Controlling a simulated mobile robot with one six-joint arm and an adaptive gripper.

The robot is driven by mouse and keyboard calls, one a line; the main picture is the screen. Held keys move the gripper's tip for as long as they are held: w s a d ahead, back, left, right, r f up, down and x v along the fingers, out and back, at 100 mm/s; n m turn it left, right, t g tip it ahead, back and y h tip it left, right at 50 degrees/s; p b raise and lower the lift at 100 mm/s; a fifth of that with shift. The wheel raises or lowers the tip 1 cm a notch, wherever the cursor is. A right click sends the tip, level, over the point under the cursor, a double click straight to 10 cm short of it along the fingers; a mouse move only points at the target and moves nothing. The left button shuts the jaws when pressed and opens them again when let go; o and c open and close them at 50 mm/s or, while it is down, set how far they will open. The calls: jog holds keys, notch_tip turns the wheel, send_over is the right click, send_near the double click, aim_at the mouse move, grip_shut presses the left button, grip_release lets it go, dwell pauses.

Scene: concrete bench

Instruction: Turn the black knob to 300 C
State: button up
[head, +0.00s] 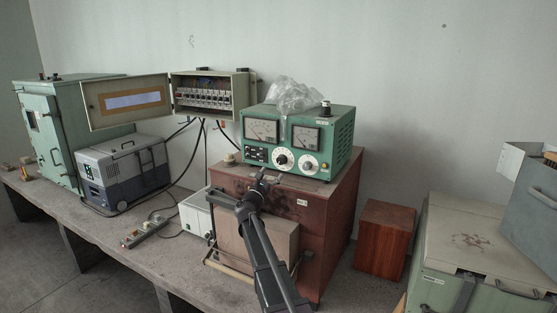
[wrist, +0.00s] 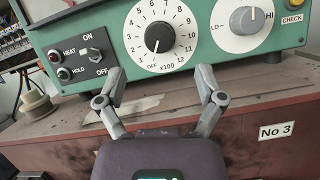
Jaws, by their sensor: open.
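The black knob (wrist: 160,38) sits at the centre of a white dial numbered 1 to 12, marked OFF and x100, on a green instrument (wrist: 200,70). A white line on the knob points down, towards OFF. In the head view the knob (head: 282,160) is small, on the front of the green instrument (head: 340,150). My gripper (wrist: 160,72) is open and empty, its fingers apart, below and in front of the dial, not touching the knob. In the head view my gripper (head: 262,178) is just below the panel.
The instrument stands on a reddish-brown cabinet (head: 325,215). A clear plastic bag (head: 290,95) lies on top. An open fuse box (head: 205,95) is behind left.

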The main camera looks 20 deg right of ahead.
aim_at(280, 161)
jog(key=p+x, duration=0.2)
jog(key=x, duration=0.5)
jog(key=shift+w+d, duration=0.1)
jog(key=shift+d, duration=0.05)
